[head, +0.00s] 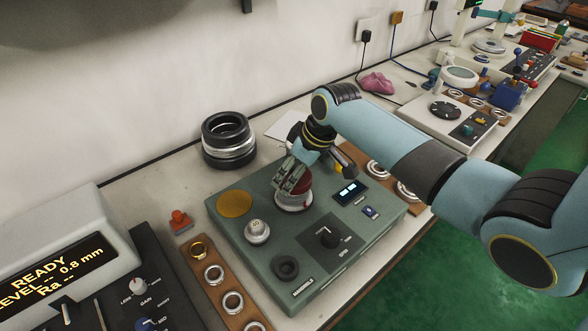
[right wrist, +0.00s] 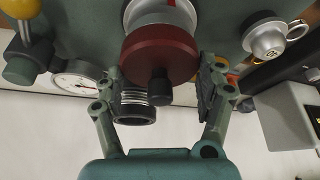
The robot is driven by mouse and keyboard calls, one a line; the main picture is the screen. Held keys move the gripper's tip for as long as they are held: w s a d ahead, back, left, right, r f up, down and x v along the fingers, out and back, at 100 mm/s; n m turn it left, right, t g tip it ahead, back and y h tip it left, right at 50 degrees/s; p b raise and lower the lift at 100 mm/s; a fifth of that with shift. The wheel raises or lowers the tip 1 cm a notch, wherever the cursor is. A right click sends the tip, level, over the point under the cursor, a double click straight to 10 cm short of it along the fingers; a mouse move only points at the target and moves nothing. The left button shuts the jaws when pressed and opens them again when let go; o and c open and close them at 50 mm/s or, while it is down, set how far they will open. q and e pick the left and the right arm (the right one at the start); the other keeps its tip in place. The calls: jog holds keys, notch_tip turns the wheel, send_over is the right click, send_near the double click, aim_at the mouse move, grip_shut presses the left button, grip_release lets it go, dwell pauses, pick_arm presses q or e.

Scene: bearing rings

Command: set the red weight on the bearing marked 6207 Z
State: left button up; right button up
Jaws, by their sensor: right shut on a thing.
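The red weight (head: 298,184) is a dark red disc with a black knob, seen over a round silver-white seat (head: 294,203) on the green-grey tester box. My right gripper (head: 292,170) is shut on the weight. In the right wrist view the red weight (right wrist: 160,55) lies between the fingers of my right gripper (right wrist: 163,80). Bearing rings sit on a wooden board (head: 206,284) at the front left, and more rings (head: 376,169) sit on a board behind the box. The markings on the rings are too small to read. My left gripper is not in view.
A readout unit (head: 62,255) stands at the left.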

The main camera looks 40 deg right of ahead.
jog(key=shift+w+r+p, duration=0.1)
jog(key=shift+p, duration=0.25)
dwell(0.4)
jog(key=o, duration=1.8)
jog(key=shift+c, duration=0.2)
jog(key=v, duration=1.2)
